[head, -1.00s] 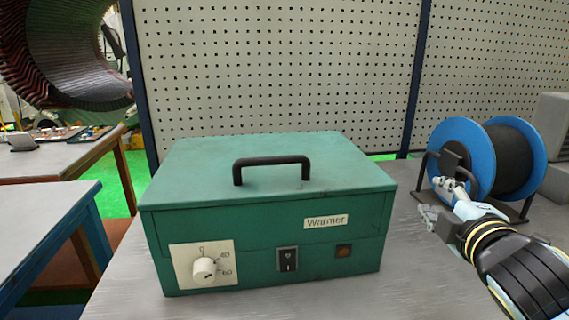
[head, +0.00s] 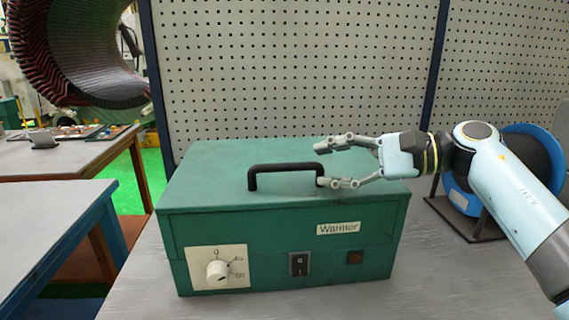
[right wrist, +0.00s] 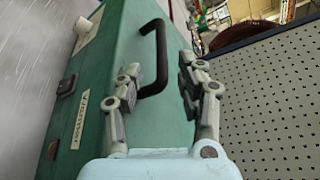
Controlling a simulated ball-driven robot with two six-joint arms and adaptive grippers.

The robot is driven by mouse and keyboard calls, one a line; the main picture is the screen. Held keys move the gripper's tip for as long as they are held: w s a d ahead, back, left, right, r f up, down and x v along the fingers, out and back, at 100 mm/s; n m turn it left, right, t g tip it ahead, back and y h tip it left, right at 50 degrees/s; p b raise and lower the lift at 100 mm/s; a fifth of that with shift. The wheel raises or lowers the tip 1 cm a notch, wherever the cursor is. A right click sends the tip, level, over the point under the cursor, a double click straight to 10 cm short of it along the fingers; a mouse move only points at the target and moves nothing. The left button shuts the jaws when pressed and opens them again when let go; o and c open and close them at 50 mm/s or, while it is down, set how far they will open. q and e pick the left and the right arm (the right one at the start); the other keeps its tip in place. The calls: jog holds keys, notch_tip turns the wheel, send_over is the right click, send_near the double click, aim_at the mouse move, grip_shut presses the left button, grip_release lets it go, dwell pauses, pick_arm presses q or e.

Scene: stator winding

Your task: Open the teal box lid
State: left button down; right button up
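The teal box (head: 270,235) stands on the grey table with its lid (head: 225,165) closed. A black handle (head: 284,169) arches up from the lid, and a "Warmer" label is on the front. My right gripper (head: 332,163) is open above the right part of the lid, its fingers pointing left at the handle. In the right wrist view the handle (right wrist: 158,58) lies ahead, with its near part between the spread fingers (right wrist: 155,95). The gripper appears empty. My left gripper is not in view.
A blue cable reel (head: 535,150) stands behind my right arm at the right. A perforated panel (head: 290,70) rises behind the box. Another table (head: 50,220) is at the left.

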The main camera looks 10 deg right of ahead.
aim_at(298, 167)
jog(key=p+x, duration=0.2)
jog(key=x, duration=0.6)
jog(key=shift+a, duration=0.2)
jog(key=shift+c, duration=0.5)
grip_shut()
